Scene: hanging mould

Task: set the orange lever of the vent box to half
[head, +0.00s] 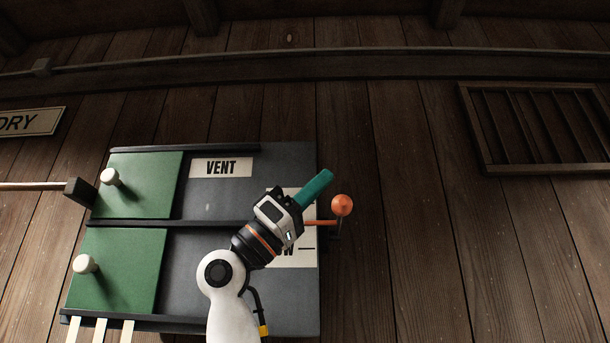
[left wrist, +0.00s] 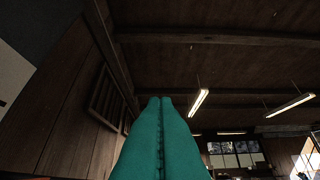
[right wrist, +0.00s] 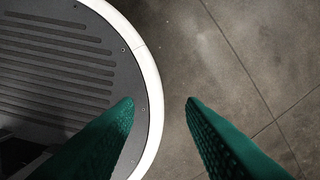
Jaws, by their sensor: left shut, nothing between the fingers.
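The vent box (head: 225,200) is a dark grey panel on the wood wall with a "VENT" label. Its orange lever (head: 341,205) sticks out past the right edge, a rod ending in a round knob. My left gripper (head: 318,188) is in front of the box, its green fingers just left of the knob and a little above the rod. In the head view the fingers look apart from the knob; depth is hard to tell. In the left wrist view the green fingers (left wrist: 161,130) are together and empty. My right gripper (right wrist: 160,102) is open over the floor. My left arm hides part of the label beside the lever.
Two green panels with white knobs, upper (head: 140,185) and lower (head: 115,272), sit on the box's left side. A dark-ended bar (head: 80,191) reaches in from the left. A slatted frame (head: 540,128) hangs at right.

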